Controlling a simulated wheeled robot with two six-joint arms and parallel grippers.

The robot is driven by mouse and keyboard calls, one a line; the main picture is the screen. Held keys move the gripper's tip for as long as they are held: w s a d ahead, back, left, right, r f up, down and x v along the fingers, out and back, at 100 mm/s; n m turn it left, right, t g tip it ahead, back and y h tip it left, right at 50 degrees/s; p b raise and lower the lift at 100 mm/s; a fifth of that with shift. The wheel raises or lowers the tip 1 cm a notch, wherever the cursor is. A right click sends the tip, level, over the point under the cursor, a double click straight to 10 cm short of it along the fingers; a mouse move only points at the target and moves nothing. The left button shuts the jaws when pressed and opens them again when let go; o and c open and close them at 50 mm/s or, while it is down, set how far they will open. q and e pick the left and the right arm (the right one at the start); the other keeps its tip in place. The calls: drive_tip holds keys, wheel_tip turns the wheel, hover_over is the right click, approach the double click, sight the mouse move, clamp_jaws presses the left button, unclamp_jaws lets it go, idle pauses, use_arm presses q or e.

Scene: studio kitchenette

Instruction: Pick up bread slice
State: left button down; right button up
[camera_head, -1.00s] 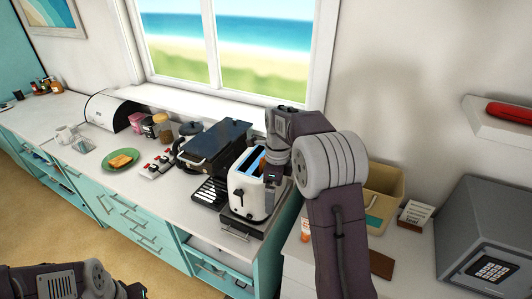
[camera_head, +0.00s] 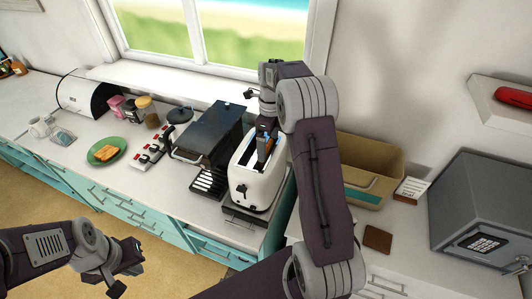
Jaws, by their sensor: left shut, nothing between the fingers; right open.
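A white toaster (camera_head: 245,187) stands on the counter, its long slots facing up. A brown edge that looks like a bread slice (camera_head: 268,146) shows at one slot; most of it is hidden. My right gripper (camera_head: 264,138) is open and points down over the toaster, its fingers close to that slice. Whether they touch it I cannot tell. Another toasted slice (camera_head: 106,153) lies on a green plate (camera_head: 92,159) at the left of the counter. My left gripper (camera_head: 128,272) is shut and empty at the lower left, over the floor, away from the counter.
A dark grill-like appliance (camera_head: 213,135) stands just left of the toaster. A tan bin (camera_head: 365,163) and a grey safe (camera_head: 490,205) stand to the right. A white bread box (camera_head: 85,92) and several jars line the back.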

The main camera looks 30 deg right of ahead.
sight(267, 156)
drive_tip(key=f, duration=0.1)
drive_tip(key=w+f, duration=0.1)
drive_tip(key=f+p, duration=0.1)
drive_tip(key=f, duration=0.1)
drive_tip(key=shift+w, duration=0.3)
drive_tip(key=f, duration=0.1)
drive_tip(key=s+f+p, duration=0.1)
drive_tip(key=shift+a+f, duration=0.15)
drive_tip(key=shift+f, duration=0.15)
drive_tip(key=shift+s+f, duration=0.1)
drive_tip(key=shift+f, duration=0.25)
drive_tip(key=shift+a, duration=0.1)
drive_tip(key=shift+w+f, duration=0.1)
drive_tip(key=shift+w, duration=0.2)
drive_tip(key=shift+c, duration=1.2)
drive_tip(key=c, duration=0.8)
use_arm(q)
drive_tip(key=shift+w+r, duration=0.5)
drive_tip(key=shift+r, duration=0.4)
use_arm(e)
drive_tip(key=shift+s, duration=0.15)
